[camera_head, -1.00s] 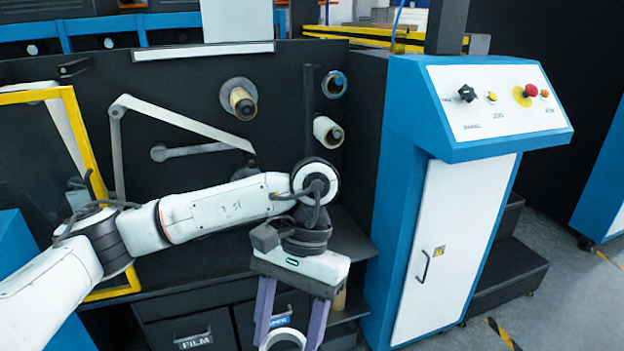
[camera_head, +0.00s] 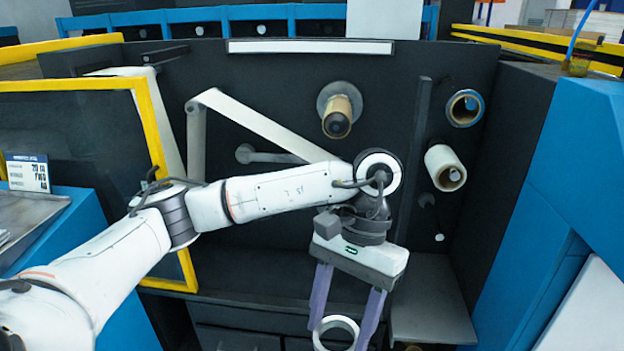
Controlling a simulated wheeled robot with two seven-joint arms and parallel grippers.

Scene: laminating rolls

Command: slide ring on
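My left gripper (camera_head: 342,331) hangs at the bottom centre, its purple fingers pointing down on either side of a white ring (camera_head: 337,320). The fingers appear shut on the ring, whose open hole faces the camera. The ring is in front of and below the black machine panel (camera_head: 285,85). On the panel are a spindle with a brown core and dark end (camera_head: 338,118), a blue-rimmed hollow core (camera_head: 466,108) at upper right, and a white roll on a holder (camera_head: 445,167) below that. The ring is apart from all of them. My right gripper is not in view.
A yellow-framed guard (camera_head: 155,120) stands at left. A pale web (camera_head: 265,125) runs slantwise across the panel. A dark shelf (camera_head: 430,300) lies below the rolls. A blue cabinet (camera_head: 575,160) bounds the right side. A blue surface with a sign (camera_head: 27,172) is at far left.

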